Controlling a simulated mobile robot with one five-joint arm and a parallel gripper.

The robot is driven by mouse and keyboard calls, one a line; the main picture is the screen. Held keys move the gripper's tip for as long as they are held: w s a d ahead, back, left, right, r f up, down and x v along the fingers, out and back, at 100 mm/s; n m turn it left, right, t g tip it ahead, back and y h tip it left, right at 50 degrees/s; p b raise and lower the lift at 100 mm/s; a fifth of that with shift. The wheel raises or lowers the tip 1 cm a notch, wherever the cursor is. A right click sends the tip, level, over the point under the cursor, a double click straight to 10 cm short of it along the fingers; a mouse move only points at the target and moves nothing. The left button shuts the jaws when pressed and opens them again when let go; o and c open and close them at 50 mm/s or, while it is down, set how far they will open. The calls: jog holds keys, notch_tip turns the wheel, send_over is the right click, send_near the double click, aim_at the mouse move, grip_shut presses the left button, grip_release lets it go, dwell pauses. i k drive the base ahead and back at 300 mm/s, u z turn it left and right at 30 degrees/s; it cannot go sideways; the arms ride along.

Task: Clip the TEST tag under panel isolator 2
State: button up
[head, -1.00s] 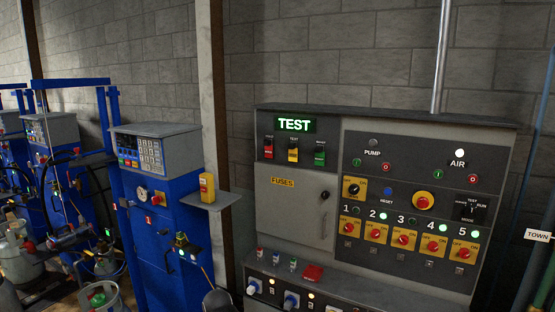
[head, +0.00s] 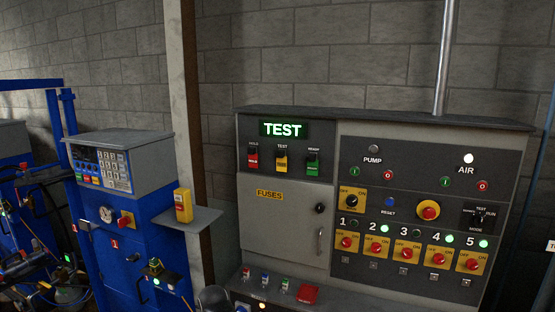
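The yellow TEST tag (head: 281,164) hangs under the word TEST on the upper left of the grey panel. A red HOLD tag (head: 253,160) hangs to its left and a green READY tag (head: 313,163) to its right. Isolator 2 (head: 375,244) is a red knob on a yellow OFF/ON plate, second from left in the lower row. A small square fitting (head: 373,266) sits below it, with no tag visible on it. The lamp beside number 2 is lit green. My gripper is not in view.
A grey fuse door (head: 280,225) lies below the tags. Several small coloured items and a red object (head: 307,294) sit on the ledge below. A blue scale cabinet (head: 130,240) and a shelf with a yellow box (head: 183,206) stand left. A dark round thing shows at bottom centre-left.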

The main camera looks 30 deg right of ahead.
aim_at(282, 161)
jog(key=u, duration=0.5)
jog(key=i, duration=0.85)
jog(key=u, duration=0.65)
